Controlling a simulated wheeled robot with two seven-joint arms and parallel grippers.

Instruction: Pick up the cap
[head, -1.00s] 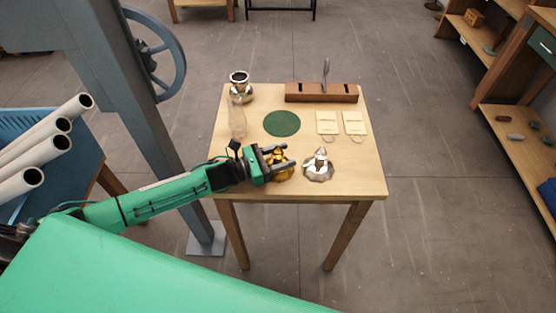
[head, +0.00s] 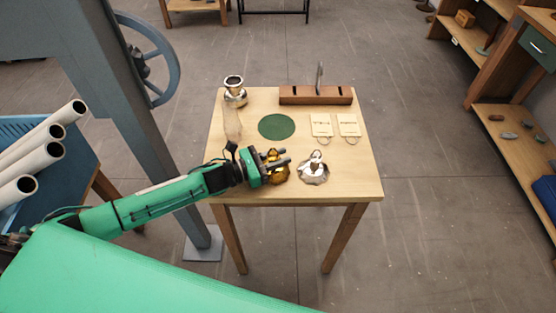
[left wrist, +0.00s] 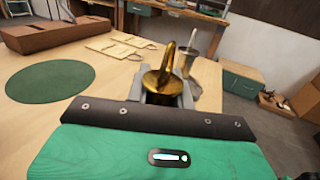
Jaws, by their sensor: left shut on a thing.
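A brass-coloured piece, which I take to be the cap (head: 277,173), is at the near edge of the wooden table, left of a silver piece (head: 314,169). My left gripper (head: 284,158) reaches in from the left and is shut on the brass cap. In the left wrist view the cap (left wrist: 162,82) sits between the grey fingers, with a curved stem rising from it. The fingers hide part of the cap, and I cannot tell whether it is clear of the tabletop. My right gripper is not in view.
The table (head: 357,183) also holds a green round mat (head: 276,126), a glass chimney (head: 232,124), a silver vessel (head: 234,92), two tan cards (head: 321,125) and a wooden rack (head: 315,96). A grey post stands left of the table.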

